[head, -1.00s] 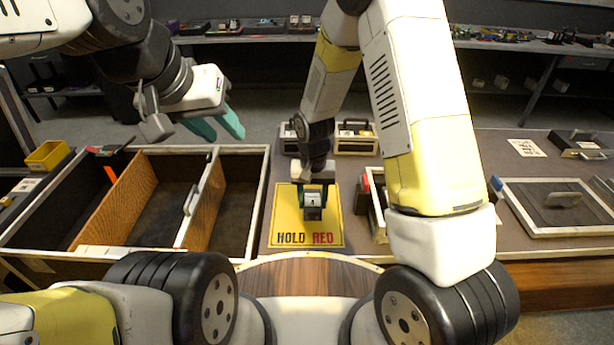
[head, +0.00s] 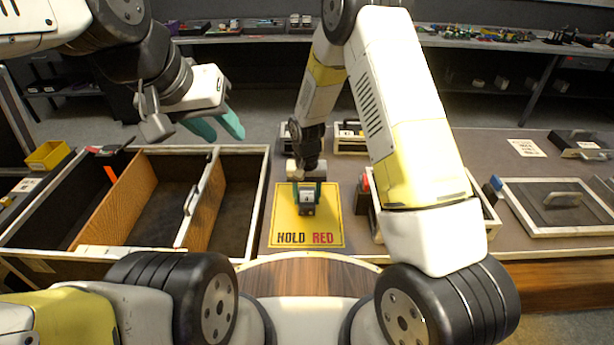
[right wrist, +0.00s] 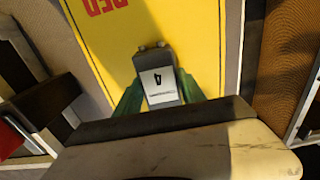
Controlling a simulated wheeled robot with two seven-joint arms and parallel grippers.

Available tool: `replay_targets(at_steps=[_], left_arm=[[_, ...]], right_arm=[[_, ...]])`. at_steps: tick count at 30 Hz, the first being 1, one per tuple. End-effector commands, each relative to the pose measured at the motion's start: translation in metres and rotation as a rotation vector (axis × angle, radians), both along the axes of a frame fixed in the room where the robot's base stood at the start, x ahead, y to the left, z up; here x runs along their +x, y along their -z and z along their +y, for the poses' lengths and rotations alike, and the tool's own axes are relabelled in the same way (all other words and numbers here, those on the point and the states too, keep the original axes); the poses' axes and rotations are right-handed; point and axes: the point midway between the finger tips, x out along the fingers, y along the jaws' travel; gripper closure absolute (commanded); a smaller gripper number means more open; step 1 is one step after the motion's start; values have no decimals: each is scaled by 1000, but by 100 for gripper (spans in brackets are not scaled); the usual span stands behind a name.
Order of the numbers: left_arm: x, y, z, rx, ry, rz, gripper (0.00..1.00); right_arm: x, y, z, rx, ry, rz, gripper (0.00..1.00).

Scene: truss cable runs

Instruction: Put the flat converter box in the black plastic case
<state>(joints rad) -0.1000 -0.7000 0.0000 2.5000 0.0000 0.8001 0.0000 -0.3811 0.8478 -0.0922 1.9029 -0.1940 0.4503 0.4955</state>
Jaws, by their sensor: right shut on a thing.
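A small grey box with a white label marked 4 (head: 306,198) is between the green fingers of my right gripper (head: 306,190), over the yellow HOLD RED mat (head: 283,222). In the right wrist view the same box (right wrist: 159,84) is held between both fingers (right wrist: 158,98). I cannot tell whether it touches the mat. I cannot tell for sure which container is the black plastic case; a dark case with a handle (head: 580,142) lies at the far right. My left gripper (head: 216,124) is open and empty, raised above the divided bin.
The wide divided bin (head: 262,175) with wooden partitions fills the left. A framed panel with a handle (head: 520,232) lies at right. A bin partly behind my right arm holds a red thing (head: 366,184). Small trays (head: 352,147) stand behind the mat. A yellow bin (head: 48,155) is far left.

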Motion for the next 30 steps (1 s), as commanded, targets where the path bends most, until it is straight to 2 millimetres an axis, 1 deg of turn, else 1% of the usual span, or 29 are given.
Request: replay_targets(at_steps=[1, 2, 3, 4, 5, 13, 17, 20, 27, 30], left_arm=[[0, 0, 0, 0, 0, 0, 64], [0, 0, 0, 0, 0, 0, 64], [0, 0, 0, 0, 0, 0, 64], [0, 0, 0, 0, 0, 0, 64], [0, 0, 0, 0, 0, 0, 64], [0, 0, 0, 0, 0, 0, 64], [0, 0, 0, 0, 0, 0, 64], [0, 0, 0, 0, 0, 0, 64], [0, 0, 0, 0, 0, 0, 64], [0, 0, 0, 0, 0, 0, 64]], right_arm=[[0, 2, 0, 0, 0, 0, 100], [0, 1, 0, 0, 0, 0, 47], [0, 1, 0, 0, 0, 0, 39], [0, 1, 0, 0, 0, 0, 34], [0, 1, 0, 0, 0, 0, 31], [0, 1, 0, 0, 0, 0, 31], [1, -6, 0, 1, 0, -2, 31], [1, -21, 1, 1, 0, -4, 31], [1, -74, 1, 2, 2, -5, 31], [1, -93, 0, 2, 1, -5, 31]])
